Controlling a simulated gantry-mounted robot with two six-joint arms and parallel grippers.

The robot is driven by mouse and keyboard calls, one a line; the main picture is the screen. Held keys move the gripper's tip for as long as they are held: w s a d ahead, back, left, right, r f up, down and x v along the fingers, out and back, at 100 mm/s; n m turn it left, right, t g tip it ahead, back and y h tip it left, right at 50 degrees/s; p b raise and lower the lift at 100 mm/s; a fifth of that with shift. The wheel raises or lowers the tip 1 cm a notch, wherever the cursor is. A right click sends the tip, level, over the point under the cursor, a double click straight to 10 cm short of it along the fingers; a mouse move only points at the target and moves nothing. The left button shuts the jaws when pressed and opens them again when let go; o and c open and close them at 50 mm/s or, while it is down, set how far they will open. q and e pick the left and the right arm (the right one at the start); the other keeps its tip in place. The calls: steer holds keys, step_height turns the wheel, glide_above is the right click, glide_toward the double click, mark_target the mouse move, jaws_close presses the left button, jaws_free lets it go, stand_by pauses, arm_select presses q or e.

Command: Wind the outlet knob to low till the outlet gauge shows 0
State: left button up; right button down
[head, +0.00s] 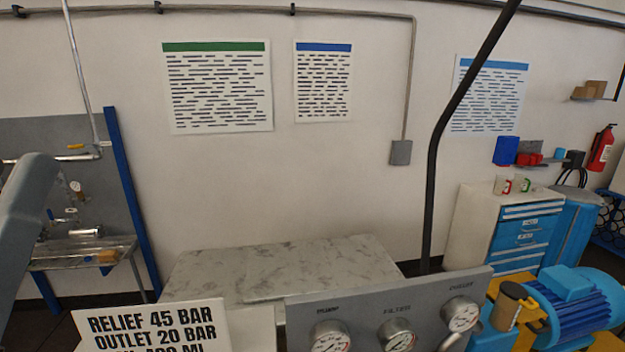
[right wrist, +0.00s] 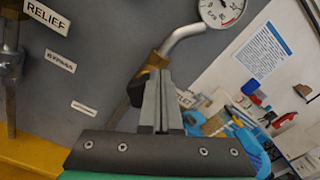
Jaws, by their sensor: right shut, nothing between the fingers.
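Three round white gauges sit in a grey panel (head: 420,300) at the bottom of the head view. The right-hand gauge (head: 461,314) has a blurred label that could be the outlet's. Its needle is too small to read. In the right wrist view a white gauge (right wrist: 221,10), cut by the top edge, sits on a bent silver pipe (right wrist: 183,40) rising from a brass fitting (right wrist: 152,64). My right gripper (right wrist: 160,78) is shut and empty, its tips in front of this fitting; contact cannot be told. I cannot make out the outlet knob. Neither gripper shows in the head view.
Labels reading RELIEF (right wrist: 46,15) and BYPASS (right wrist: 60,61) are on the panel left of my gripper. A sign (head: 152,326) reads relief 45 bar, outlet 20 bar. A marble-topped table (head: 280,268) stands behind the panel. A blue motor (head: 575,305) is at the right.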

steer(key=shift+w, duration=0.3)
steer(key=shift+f, duration=0.25)
stand_by(0.4)
steer(key=shift+s+a+f, duration=0.1)
steer(key=shift+a, duration=0.3)
steer(key=shift+s+a+f+b, duration=0.2)
steer(key=shift+a+f+b, duration=0.4)
steer(key=shift+a, duration=0.35)
steer(key=shift+f, duration=0.1)
steer(key=shift+a, duration=0.1)
